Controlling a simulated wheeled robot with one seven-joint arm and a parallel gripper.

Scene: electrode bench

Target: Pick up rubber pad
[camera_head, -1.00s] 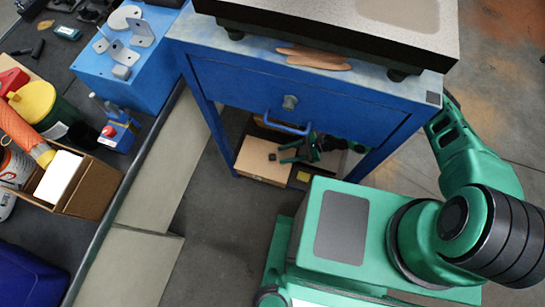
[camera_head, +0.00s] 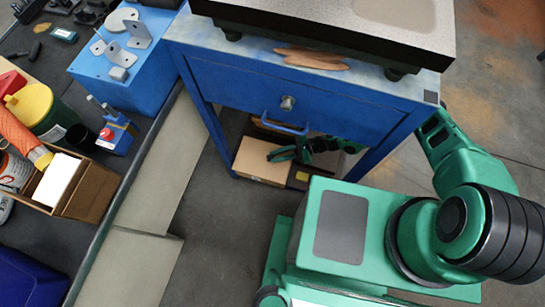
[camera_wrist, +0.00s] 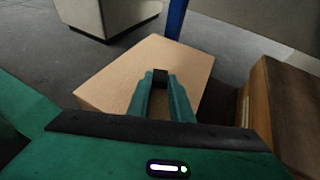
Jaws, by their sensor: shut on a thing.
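The rubber pad (camera_wrist: 160,76), a small black block, sits between the fingertips of my gripper (camera_wrist: 161,80) in the wrist view. My gripper is shut on it, just over the top of a light cardboard box (camera_wrist: 110,82). I cannot tell whether the pad still touches the box. In the head view my gripper (camera_head: 272,155) is at the upper right part of the same box (camera_head: 258,165), under the blue table; the pad is not clearly visible there.
The blue table (camera_head: 220,82) with a drawer and handle stands over the box, its legs close to my arm. A brown wooden box (camera_wrist: 262,98) is on the right in the wrist view. A small yellow thing (camera_head: 302,176) lies beside the cardboard box.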

